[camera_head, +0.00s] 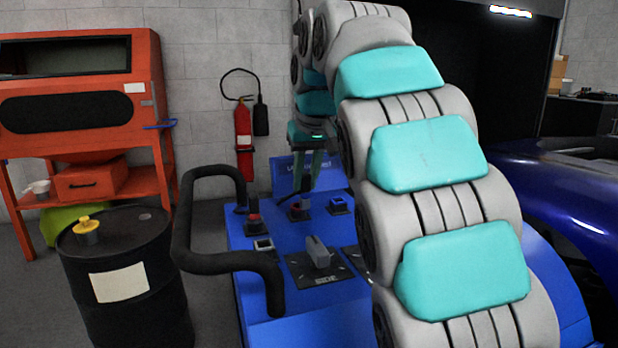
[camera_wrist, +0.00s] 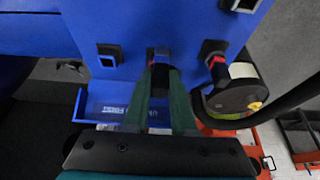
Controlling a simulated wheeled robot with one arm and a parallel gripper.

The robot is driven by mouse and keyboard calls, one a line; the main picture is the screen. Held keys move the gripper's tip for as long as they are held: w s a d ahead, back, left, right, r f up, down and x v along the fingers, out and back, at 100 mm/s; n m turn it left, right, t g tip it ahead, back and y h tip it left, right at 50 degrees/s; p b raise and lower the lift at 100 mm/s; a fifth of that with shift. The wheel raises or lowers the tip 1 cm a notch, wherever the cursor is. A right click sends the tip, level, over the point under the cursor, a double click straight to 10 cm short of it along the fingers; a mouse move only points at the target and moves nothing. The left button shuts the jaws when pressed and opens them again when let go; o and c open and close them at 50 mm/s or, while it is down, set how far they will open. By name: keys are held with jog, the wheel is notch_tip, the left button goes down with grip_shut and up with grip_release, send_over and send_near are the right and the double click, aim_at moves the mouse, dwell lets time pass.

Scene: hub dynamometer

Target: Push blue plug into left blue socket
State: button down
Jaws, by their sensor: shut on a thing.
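My gripper (camera_head: 304,186) points down over the blue bench top. In the wrist view its two green fingers (camera_wrist: 161,95) are shut on a dark plug (camera_wrist: 161,77), which I take to be the blue plug; its colour is mostly hidden. The plug is over or at the middle socket (camera_head: 298,214) of the back row; I cannot tell how deep it sits. To the right in the head view is an empty blue-rimmed socket (camera_head: 338,205), which shows on the left in the wrist view (camera_wrist: 107,59).
A red-and-black plug (camera_head: 253,214) stands in the back row's left socket. Another socket (camera_head: 263,245) and a grey lever (camera_head: 318,252) are nearer on the blue bench (camera_head: 270,325). A black padded rail (camera_head: 182,225) and a black drum (camera_head: 125,280) stand left.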

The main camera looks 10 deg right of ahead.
jog(key=shift+w+a+p, duration=0.55)
jog(key=shift+w+p, duration=0.9)
jog(key=shift+w, duration=1.3)
jog(key=shift+w+d+f+b, duration=0.15)
jog(key=shift+w+d, duration=0.2)
jog(key=shift+d, duration=1.25)
jog(key=shift+w+d+f+b, duration=0.1)
jog(key=shift+w+d+f, duration=0.15)
jog(key=shift+d, duration=1.4)
jog(key=shift+w+d+f+b, duration=0.1)
jog(key=shift+w+d, duration=0.3)
jog(key=shift+d, duration=1.2)
jog(key=shift+f+b, duration=1)
jog(key=shift+f, duration=0.5)
jog(key=shift+r, duration=0.1)
jog(key=c, duration=0.7)
grip_release()
jog(key=shift+o, duration=0.2)
